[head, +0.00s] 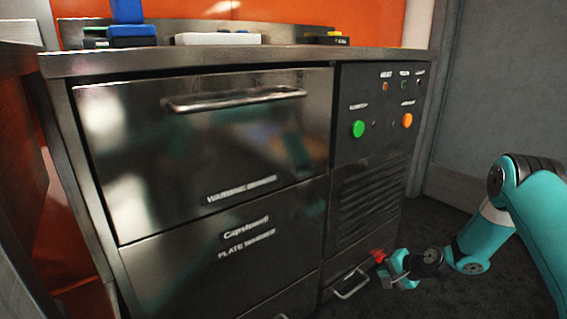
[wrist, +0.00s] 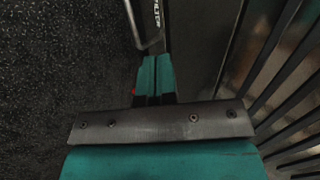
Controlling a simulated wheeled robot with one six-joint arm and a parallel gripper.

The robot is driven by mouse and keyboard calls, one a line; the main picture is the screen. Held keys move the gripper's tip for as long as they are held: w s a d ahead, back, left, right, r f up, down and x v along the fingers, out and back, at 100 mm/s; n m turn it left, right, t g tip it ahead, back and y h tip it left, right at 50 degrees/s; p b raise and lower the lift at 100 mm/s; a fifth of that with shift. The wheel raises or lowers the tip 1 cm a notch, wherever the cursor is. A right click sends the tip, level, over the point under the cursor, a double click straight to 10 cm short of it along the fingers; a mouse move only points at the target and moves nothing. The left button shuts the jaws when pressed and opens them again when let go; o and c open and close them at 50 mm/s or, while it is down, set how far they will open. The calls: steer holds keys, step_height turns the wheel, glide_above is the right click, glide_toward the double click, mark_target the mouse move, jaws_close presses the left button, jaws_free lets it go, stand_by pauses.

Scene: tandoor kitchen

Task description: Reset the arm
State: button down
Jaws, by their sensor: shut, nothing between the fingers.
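My teal arm reaches in from the right of the head view, low down in front of the cabinet (head: 205,150). My gripper (head: 381,258) is at the lower right front of the cabinet, just above and right of a small drawer's handle (head: 352,288). The metal handle (wrist: 150,42) shows just beyond the fingertips there. I cannot tell whether they touch it.
The large upper drawer (head: 200,150) has a bar handle (head: 235,100) and looks shut. A panel with a green button (head: 358,129) and an orange button (head: 407,121) sits above a slatted vent (head: 370,200). Blue boxes (head: 130,32) stand on top. Dark floor (head: 440,225) is clear at right.

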steer(key=s+a+r+n+g+p, duration=0.1)
steer(key=s+a+r+n, duration=0.3)
steer(key=r, duration=0.5)
steer(key=s+a+r+n+g+y+p, duration=0.1)
steer(key=s+a+r+n+g+p, duration=0.1)
steer(key=a+r, duration=0.6)
steer(key=s+a+r+n+g+p, duration=0.1)
steer(key=s+a+r+n, duration=0.2)
steer(key=r, duration=0.8)
steer(key=s+a+r+n+g+h+p, duration=0.1)
steer(key=s+a+r+n, duration=0.15)
steer(key=s+r, duration=0.45)
steer(key=s+a+r+n+g+p, duration=0.1)
steer(key=s+r+n+p, duration=0.2)
steer(key=s, duration=0.8)
steer(key=s+a+r+n+g+h, duration=0.1)
steer(key=s+r+n, duration=0.2)
steer(key=s+r, duration=0.45)
step_height(320, 180, up, 36)
steer(key=s+p, duration=0.1)
steer(key=p, duration=3.6)
steer(key=shift+s+a+r+p, duration=0.2)
steer(key=shift+s+p, duration=0.15)
steer(key=shift+p, duration=0.05)
